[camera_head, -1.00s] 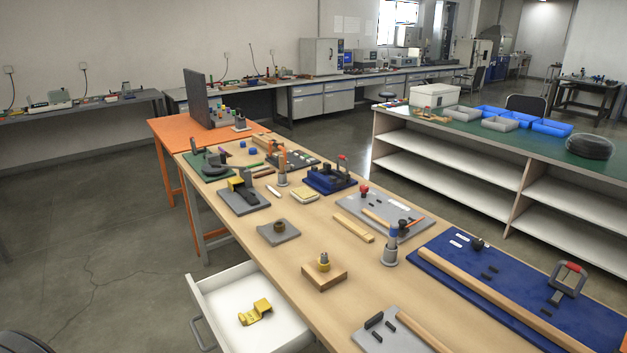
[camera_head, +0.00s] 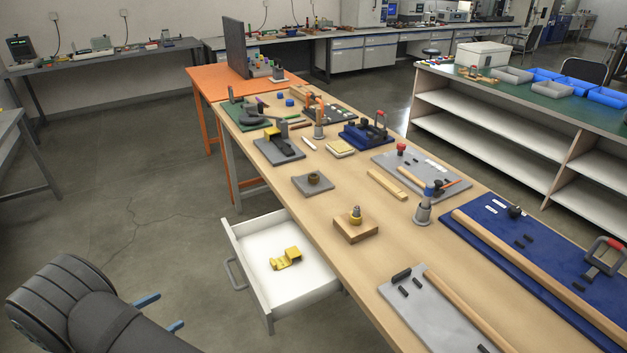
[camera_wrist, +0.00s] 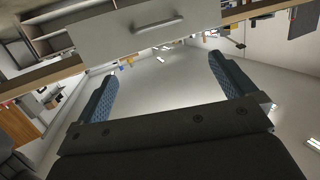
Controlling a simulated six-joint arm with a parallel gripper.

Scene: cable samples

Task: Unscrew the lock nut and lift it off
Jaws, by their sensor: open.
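A wooden block (camera_head: 355,228) on the bench carries an upright brass-coloured fitting (camera_head: 355,214) with a grey top. A grey plate (camera_head: 327,187) behind it carries a short, dark brass-coloured ring-shaped part (camera_head: 314,178). I cannot tell for certain which of these is the lock nut. My gripper (camera_head: 172,309) is at the lower left of the head view, left of the open drawer and well apart from both parts. Its blue fingers are spread and empty; they also show in the wrist view (camera_wrist: 164,70), with only floor between them.
An open white drawer (camera_head: 245,248) holding a yellow bracket (camera_head: 287,259) juts out between my gripper and the bench (camera_head: 400,248). Grey plates, a blue board (camera_head: 475,240) and a grey stand (camera_head: 422,213) occupy the bench. The floor left of the drawer is clear.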

